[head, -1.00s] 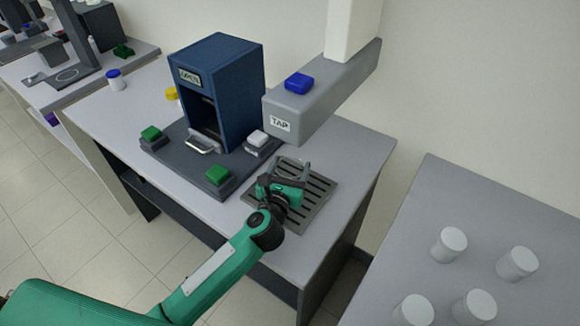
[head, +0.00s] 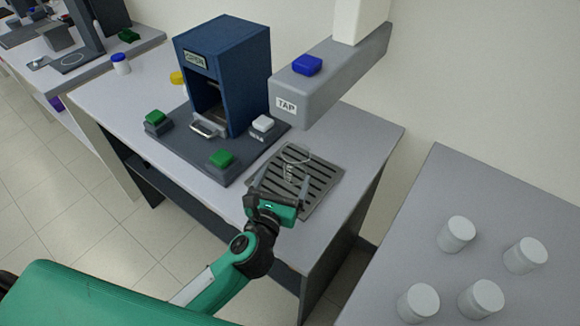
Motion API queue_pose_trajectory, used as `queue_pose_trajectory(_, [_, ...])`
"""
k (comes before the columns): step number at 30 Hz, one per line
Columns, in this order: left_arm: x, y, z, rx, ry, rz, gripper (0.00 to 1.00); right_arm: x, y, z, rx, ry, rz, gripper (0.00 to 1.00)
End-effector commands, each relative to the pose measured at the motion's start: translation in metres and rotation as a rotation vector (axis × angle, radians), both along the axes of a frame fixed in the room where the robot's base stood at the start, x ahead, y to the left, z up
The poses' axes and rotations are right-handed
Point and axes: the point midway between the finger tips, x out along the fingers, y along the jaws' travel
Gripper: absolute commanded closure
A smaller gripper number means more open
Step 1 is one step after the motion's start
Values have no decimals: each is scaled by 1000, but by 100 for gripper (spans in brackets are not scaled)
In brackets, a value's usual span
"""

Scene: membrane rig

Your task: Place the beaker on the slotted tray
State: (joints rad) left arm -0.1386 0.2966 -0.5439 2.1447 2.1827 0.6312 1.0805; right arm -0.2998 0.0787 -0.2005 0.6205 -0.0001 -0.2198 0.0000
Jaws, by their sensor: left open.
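The beaker (head: 295,160) is clear glass and hard to make out. It appears to stand upright on the slotted tray (head: 326,196), toward the back of its slats. The tray is a dark grey plate with parallel slots, lying on the bench below the tap. My left gripper (head: 283,183) is open, at the front edge of the tray, with its fingers pointing toward the beaker. It looks empty, and the beaker is just beyond its fingertips. My right gripper is out of view.
The grey tap arm (head: 325,80) with a blue button (head: 307,65) overhangs behind the tray. A blue cabinet (head: 222,70) with green and white buttons stands left of it. Several white jars stand on the right table (head: 400,245). The bench front right of the tray is clear.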

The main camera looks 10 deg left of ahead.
Motion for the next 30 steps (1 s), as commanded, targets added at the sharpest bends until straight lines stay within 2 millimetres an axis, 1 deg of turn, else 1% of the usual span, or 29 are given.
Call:
queue_pose_trajectory(1, [-8, 0, -2, 0, 1, 0, 15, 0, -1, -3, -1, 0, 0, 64])
queue_pose_trajectory(3, [-15, 1, -2, 1, 2, 0, 15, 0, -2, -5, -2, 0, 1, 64])
queue_pose_trajectory(8, [-24, 2, -1, 1, 1, 1, 15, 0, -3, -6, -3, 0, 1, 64])
queue_pose_trajectory(26, [-25, 2, 0, 1, 0, 1, 15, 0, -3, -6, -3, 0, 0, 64])
queue_pose_trajectory(30, [-25, 2, 0, 1, 0, 1, 15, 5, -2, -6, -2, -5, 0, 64])
